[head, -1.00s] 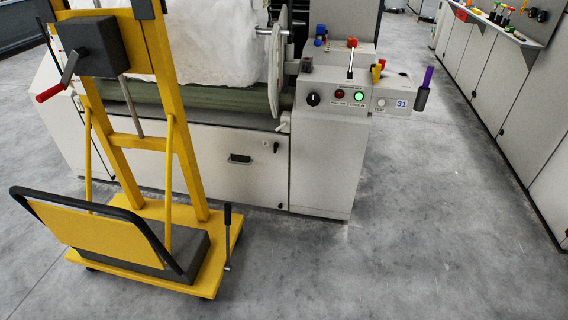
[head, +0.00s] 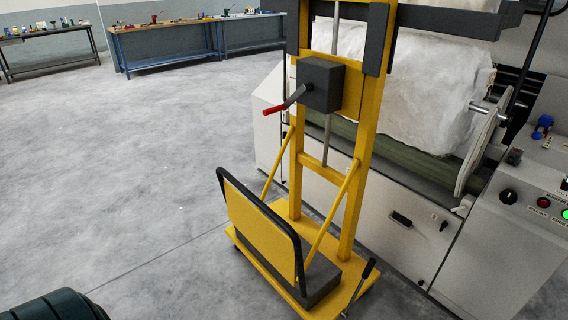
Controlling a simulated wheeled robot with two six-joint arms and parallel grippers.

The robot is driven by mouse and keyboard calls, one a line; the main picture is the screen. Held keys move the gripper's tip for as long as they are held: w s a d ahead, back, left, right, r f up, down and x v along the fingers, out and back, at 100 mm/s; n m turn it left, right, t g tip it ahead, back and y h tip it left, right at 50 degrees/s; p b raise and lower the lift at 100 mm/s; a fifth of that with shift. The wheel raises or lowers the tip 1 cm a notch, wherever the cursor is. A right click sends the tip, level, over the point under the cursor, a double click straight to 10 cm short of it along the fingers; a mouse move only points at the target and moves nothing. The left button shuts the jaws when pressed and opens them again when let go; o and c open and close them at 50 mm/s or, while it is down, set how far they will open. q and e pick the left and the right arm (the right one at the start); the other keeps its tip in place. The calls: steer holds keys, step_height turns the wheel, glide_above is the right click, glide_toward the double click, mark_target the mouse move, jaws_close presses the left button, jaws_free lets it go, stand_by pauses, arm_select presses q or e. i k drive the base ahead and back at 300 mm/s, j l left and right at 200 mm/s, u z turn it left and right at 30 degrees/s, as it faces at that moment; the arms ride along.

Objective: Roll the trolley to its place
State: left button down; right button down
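The trolley (head: 345,215) is a yellow wheeled lifting frame with a tall mast, a dark crank box (head: 321,84) with a red-handled crank, and a low base. A yellow push panel with a black tube handle (head: 262,232) faces the near left side. A short lever with a dark grip (head: 360,287) stands at the base's right edge. The trolley stands on the floor in front of the white machine (head: 408,222). Neither of my grippers is in the picture, and nothing is seen holding the trolley.
The machine carries a large white roll (head: 405,90) behind the mast. Its control panel (head: 530,205) is at the right. Open grey floor (head: 130,160) spreads on the left. Workbenches (head: 165,45) stand along the far wall. A dark green rounded object (head: 55,308) is at the bottom left.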

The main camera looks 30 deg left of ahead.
mark_target(318, 275)
steer(key=u, duration=0.9)
